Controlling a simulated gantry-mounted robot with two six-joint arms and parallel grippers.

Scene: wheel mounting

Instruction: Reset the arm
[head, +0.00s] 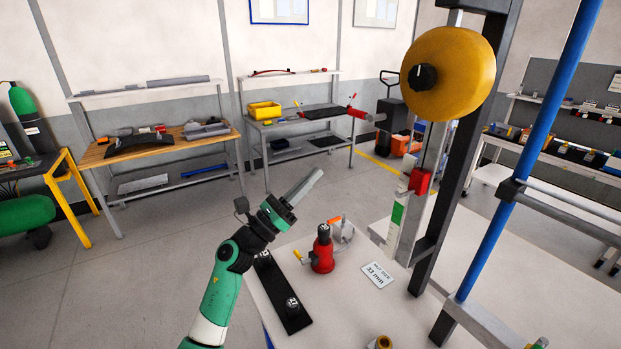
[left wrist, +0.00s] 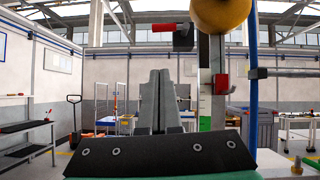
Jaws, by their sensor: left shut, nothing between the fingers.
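My left gripper (head: 312,180) is raised above the left part of the white table (head: 262,292), pointing up and to the right. Its grey fingers are shut with nothing between them. The shut fingers (left wrist: 160,98) also show upright in the middle of the left wrist view. My right gripper is in neither view. A yellow wheel (head: 470,75) with a black hub is on the dark upright frame, to the right of my gripper and higher in the picture. Its lower part shows at the top of the left wrist view (left wrist: 221,14).
On the white table are a black strip with sockets (head: 285,305), a red tool (head: 322,252), a card reading 37 mm (head: 377,274) and a ring-shaped part (head: 383,342). A blue pole (head: 525,160) stands at the right. Workbenches line the back. Open floor lies left.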

